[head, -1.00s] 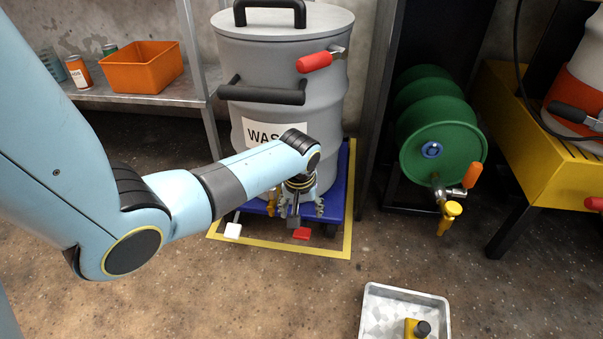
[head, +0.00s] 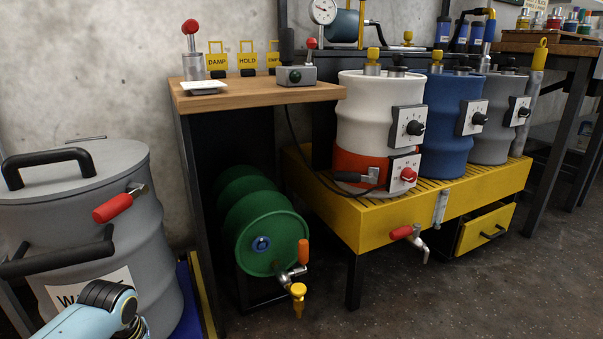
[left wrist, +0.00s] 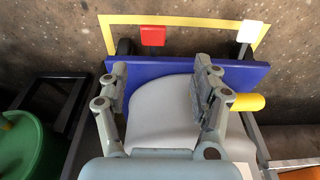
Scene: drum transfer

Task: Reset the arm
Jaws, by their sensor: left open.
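My left arm shows at the bottom left of the head view, in front of the grey waste drum (head: 120,230); its fingers are out of that frame. In the left wrist view my left gripper (left wrist: 163,78) is open, its two fingers apart with nothing held between them. Beyond the fingers are the blue platform (left wrist: 250,76) under the drum, a red pedal (left wrist: 153,36) and a white pedal (left wrist: 250,32). A yellow part (left wrist: 248,102) shows beside the right finger. My right gripper is in neither view.
A green drum (head: 262,232) with a tap lies under the wooden-topped bench (head: 255,98). A yellow stand (head: 400,215) carries a white-and-red drum (head: 360,110), a blue drum (head: 447,120) and a grey drum (head: 497,115). Dark floor is clear at the lower right.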

